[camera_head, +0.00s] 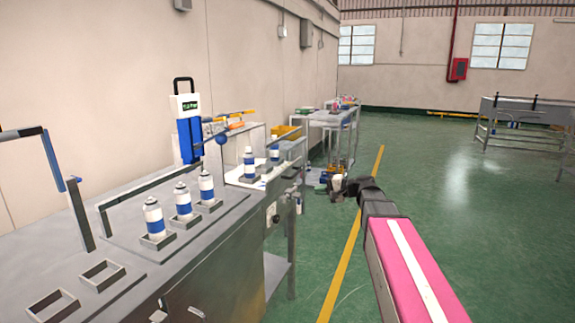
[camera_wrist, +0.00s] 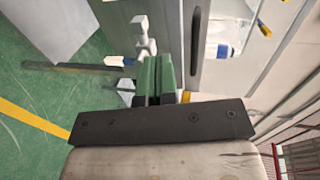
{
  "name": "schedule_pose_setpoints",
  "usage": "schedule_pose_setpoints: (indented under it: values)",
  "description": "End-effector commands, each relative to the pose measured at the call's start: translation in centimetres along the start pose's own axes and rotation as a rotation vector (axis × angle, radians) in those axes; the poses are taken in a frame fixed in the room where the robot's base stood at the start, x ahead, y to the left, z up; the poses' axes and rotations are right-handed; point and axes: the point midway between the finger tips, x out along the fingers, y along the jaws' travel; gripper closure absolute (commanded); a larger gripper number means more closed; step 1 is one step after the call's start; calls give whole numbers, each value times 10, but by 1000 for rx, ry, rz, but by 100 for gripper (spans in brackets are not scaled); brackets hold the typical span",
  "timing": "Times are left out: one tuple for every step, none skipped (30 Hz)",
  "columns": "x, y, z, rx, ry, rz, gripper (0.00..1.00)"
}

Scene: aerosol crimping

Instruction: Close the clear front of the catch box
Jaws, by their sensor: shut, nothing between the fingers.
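My gripper (camera_head: 338,186) is out over the aisle at the end of my arm, to the right of the benches. In the wrist view its green fingers (camera_wrist: 153,68) are together with nothing between them. Just beyond the fingertips is a pale knob-like fitting (camera_wrist: 143,46) on a grey structure; I cannot tell whether they touch. A blue-and-white can (camera_wrist: 226,30) shows right of the fingers, beside a grey slotted panel (camera_wrist: 196,45). I cannot tell for certain which part is the catch box or its clear front, nor how far open that front is.
Several aerosol cans (camera_head: 183,202) stand in square holders on the near metal bench (camera_head: 130,283). A blue-and-white device (camera_head: 188,125) stands behind it. A farther table (camera_head: 330,117) carries parts. Green floor with a yellow line (camera_head: 350,245) is open to the right.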

Motion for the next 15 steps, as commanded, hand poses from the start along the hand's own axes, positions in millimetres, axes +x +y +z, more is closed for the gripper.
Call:
schedule_pose_setpoints:
  values:
    - [-2,-24,-11,5,3,-66,100]
    - [-4,-35,-15,9,3,-102,100]
    - [-6,-47,-18,14,3,-143,100]
    - [-8,-56,-20,17,3,-170,100]
    - [-9,-63,-22,19,3,-191,100]
    - [-11,-70,-24,22,2,-214,100]
    - [-12,-74,-25,24,2,-228,100]
    - [-12,-77,-26,25,1,-237,100]
    - [-12,-80,-26,26,1,-247,100]
    - [-10,-81,-26,27,0,-251,100]
    - [-8,-82,-26,27,0,-253,100]
    - [-5,-83,-26,28,-1,-254,100]
    - [-2,-84,-26,28,-1,-253,100]
    - [2,-85,-26,28,-1,-253,100]
    - [8,-86,-26,28,-1,-252,100]
